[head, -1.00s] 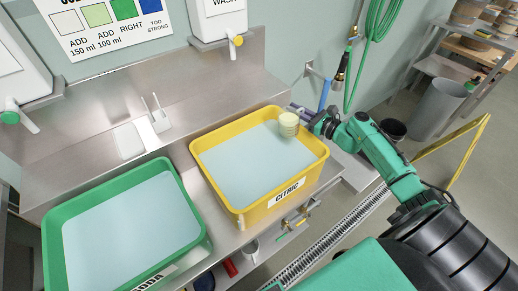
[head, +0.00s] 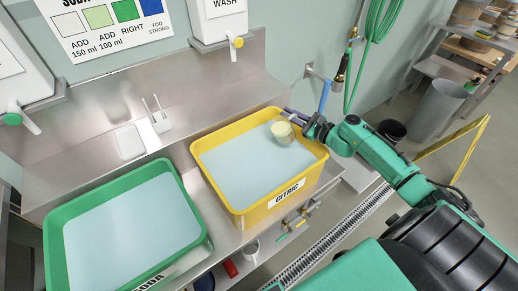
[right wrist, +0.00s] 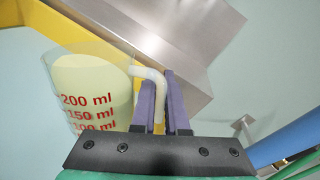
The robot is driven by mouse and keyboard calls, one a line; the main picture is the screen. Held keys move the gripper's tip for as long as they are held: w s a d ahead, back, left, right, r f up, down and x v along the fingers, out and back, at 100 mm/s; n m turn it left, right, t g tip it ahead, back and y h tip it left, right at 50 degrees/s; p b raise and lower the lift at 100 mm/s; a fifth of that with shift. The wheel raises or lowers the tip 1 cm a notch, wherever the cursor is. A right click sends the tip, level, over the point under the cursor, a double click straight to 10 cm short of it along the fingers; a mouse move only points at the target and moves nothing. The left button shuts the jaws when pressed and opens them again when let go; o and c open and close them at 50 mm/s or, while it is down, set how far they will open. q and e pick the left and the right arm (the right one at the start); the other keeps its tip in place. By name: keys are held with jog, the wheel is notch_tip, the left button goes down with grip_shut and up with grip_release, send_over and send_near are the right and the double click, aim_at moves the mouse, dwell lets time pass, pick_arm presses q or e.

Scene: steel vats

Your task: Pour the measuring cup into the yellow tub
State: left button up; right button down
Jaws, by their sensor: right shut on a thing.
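The measuring cup (head: 284,133) is clear, with red ml marks and pale yellow contents. It hangs tilted over the back right part of the yellow tub (head: 238,215), which is labelled CITRIC and holds pale bluish liquid. In the right wrist view, the cup (right wrist: 88,95) shows its 200, 150 and 100 ml marks and its white handle. My right gripper (head: 301,119) reaches in over the tub's right rim. In the right wrist view, its purple fingers (right wrist: 161,100) are shut on the cup's handle. I cannot make out a stream leaving the cup. My left gripper is not in view.
A green tub (head: 193,250) with similar liquid stands to the left on the steel counter. A small white holder (head: 130,142) stands behind. Dispensers with taps (head: 238,41) hang above. A blue-handled hose sprayer (head: 324,95) hangs behind my right gripper.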

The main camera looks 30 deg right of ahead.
aim_at(280, 121)
jog(key=shift+w+a, duration=0.1)
jog(key=shift+a, duration=0.05)
jog(key=shift+s+a+n, duration=0.2)
jog(key=shift+a+n, duration=0.8)
dwell(0.4)
jog(key=shift+a+r+n+h+p, duration=0.5)
jog(key=shift+r+n, duration=0.2)
jog(key=shift+n, duration=0.1)
dwell(0.7)
jog(key=shift+s+a+r+n, duration=0.1)
jog(key=shift+a+r+n, duration=0.25)
jog(key=shift+r+n, duration=0.35)
dwell(1.0)
jog(key=shift+g+p, duration=0.3)
jog(key=shift+p, duration=0.1)
jog(key=shift+s+a+r+n+h+p, duration=0.1)
jog(key=shift+a+r+n+h+p, duration=0.3)
jog(key=shift+p, duration=0.75)
jog(key=shift+a+r+n+h+p, duration=0.15)
jog(key=shift+r+n+p, duration=0.35)
jog(key=shift+p, duration=0.65)
jog(key=shift+a+p, duration=0.1)
jog(key=shift+p, duration=0.2)
jog(key=shift+a+r+n+p, duration=0.2)
jog(key=shift+n+p, duration=0.3)
jog(key=shift+p, duration=0.5)
